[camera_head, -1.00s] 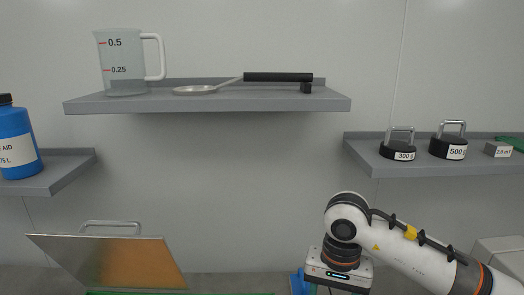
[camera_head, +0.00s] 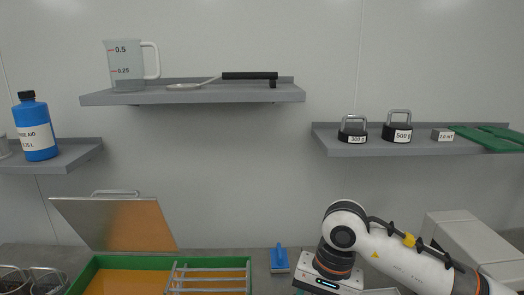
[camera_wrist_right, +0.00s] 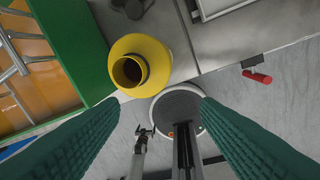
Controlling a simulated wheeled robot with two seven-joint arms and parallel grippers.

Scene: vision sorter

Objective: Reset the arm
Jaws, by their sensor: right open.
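My right arm (camera_head: 400,250) comes in from the lower right in the head view, bent at the elbow with the wrist low near the bottom edge. Its fingers are below the head picture. In the right wrist view my right gripper (camera_wrist_right: 146,112) shows two green ridged fingers spread wide apart, with nothing between them. A yellow round container (camera_wrist_right: 155,48) with a dark opening lies beyond the fingertips, apart from them. My left gripper is in neither view.
A green-rimmed tray (camera_head: 95,268) with a metal rack (camera_head: 208,268) stands at lower left, a tilted lid (camera_head: 115,222) behind it. A blue object (camera_head: 279,259) sits near my right wrist. Wall shelves hold a measuring jug (camera_head: 128,68), a blue bottle (camera_head: 36,130) and weights (camera_head: 397,128).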

